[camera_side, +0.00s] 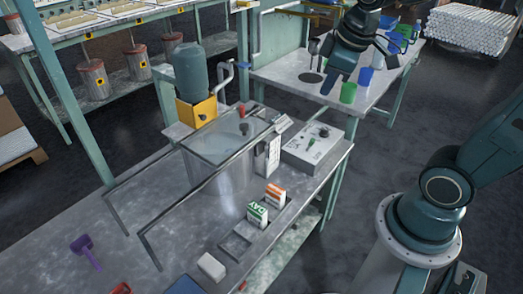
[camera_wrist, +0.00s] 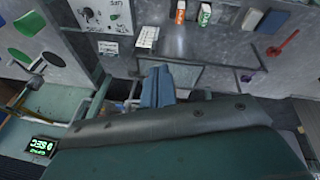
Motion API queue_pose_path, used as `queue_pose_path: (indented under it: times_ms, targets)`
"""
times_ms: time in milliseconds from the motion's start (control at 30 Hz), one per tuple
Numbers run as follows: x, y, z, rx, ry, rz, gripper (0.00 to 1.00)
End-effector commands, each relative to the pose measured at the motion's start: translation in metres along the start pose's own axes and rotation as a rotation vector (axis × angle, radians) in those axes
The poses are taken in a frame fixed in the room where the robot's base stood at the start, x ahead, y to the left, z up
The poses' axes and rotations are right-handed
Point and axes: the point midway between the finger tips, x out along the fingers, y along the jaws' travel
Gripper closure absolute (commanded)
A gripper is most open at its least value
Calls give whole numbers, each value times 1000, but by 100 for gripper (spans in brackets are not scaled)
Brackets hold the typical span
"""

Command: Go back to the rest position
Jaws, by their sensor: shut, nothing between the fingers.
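My gripper (camera_side: 328,86) hangs at the upper right in the side view, in the air near the edge of the back table. Its blue-grey fingers (camera_wrist: 158,86) are together at the middle of the wrist view, with nothing between them. The workbench (camera_side: 95,205) lies below and to the left of it in the side view, apart from it. My gripper touches nothing that I can see.
The workbench carries a grey control box (camera_side: 308,150), a clear tank (camera_side: 225,150), small cartons (camera_side: 257,214) and a purple tool (camera_side: 86,250). White tubes (camera_side: 470,28) are stacked behind.

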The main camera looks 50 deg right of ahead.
Motion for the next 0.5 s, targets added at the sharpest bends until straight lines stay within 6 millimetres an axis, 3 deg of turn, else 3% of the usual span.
queue_pose_path:
  times_ms: [200,500]
  targets:
    - [-29,-29,22,119,74,-17,100]
    - [-51,-61,54,270,151,-56,100]
